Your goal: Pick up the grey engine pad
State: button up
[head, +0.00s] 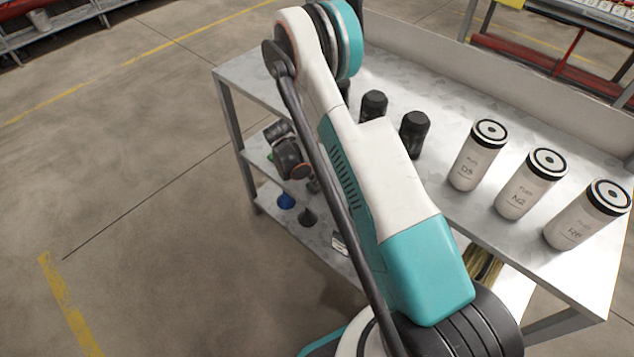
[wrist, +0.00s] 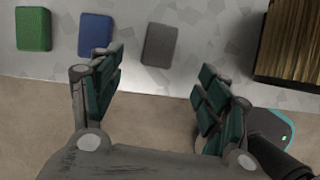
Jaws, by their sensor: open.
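The grey engine pad (wrist: 160,45) lies flat on a pale, speckled surface in the upper middle of the wrist view. My gripper (wrist: 158,75) is open and empty. Its two green-padded fingers stand wide apart, and the grey pad shows beyond and between them, closer to the left finger in the picture. No contact with the pad is visible. In the head view my arm blocks much of the lower shelf, and I cannot make out the grey pad there.
A blue pad (wrist: 96,35) and a green pad (wrist: 33,29) lie left of the grey one. A brown ridged block (wrist: 290,42) stands at right. In the head view, white canisters (head: 530,184) and black cylinders (head: 414,133) stand on the metal table (head: 580,270), above a lower shelf.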

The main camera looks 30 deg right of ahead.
jog(key=b+x, duration=0.3)
jog(key=x, duration=0.7)
jog(key=shift+d+f, duration=0.1)
jog(key=shift+f, duration=0.3)
jog(key=c, duration=1.1)
